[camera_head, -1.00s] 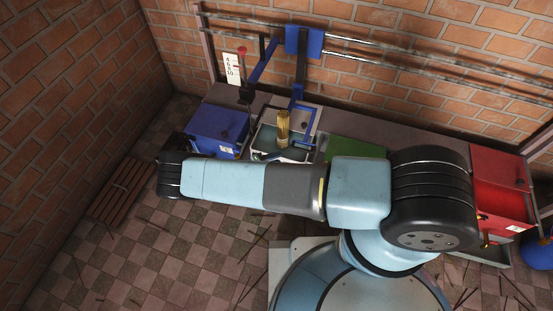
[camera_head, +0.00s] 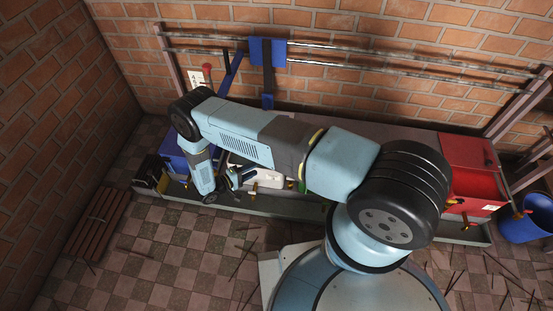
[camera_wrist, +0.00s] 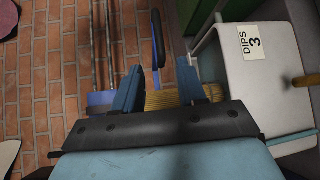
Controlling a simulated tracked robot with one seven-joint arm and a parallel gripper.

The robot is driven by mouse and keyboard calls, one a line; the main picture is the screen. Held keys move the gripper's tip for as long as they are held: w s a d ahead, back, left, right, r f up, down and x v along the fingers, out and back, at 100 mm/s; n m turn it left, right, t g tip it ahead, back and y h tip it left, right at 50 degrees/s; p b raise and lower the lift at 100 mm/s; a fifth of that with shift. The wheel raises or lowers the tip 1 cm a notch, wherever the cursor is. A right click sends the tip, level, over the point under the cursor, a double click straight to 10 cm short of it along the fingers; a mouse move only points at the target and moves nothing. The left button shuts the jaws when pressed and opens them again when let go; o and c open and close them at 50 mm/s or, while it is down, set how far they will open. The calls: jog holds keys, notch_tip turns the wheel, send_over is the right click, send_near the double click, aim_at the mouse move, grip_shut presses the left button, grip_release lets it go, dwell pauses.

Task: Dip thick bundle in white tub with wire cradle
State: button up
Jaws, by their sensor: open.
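The white tub (camera_wrist: 285,105) fills the right of the wrist view, with a "DIPS 3" label on it. It also shows in the head view (camera_head: 262,172), mostly behind my arm. The thick yellow bundle (camera_wrist: 166,99) shows in the wrist view beyond and between the fingers of my gripper (camera_wrist: 160,84). My gripper is open; I cannot tell whether the fingers touch the bundle. The bundle is hidden by my arm in the head view. A dark blue bar (camera_wrist: 157,40) stands past the fingers; I cannot tell whether it belongs to the wire cradle.
A blue box (camera_head: 174,152) stands left of the tub and a red box (camera_head: 468,160) far right on the bench. A blue bucket (camera_head: 526,217) stands on the right. A slatted wooden rack (camera_head: 101,223) and scattered sticks lie on the tiled floor. Metal rails run along the brick wall.

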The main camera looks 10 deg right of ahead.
jog(key=x, duration=1.3)
jog(key=shift+w+d+f, duration=0.1)
jog(key=shift+w+d, duration=0.05)
jog(key=shift+d, duration=0.15)
grip_shut()
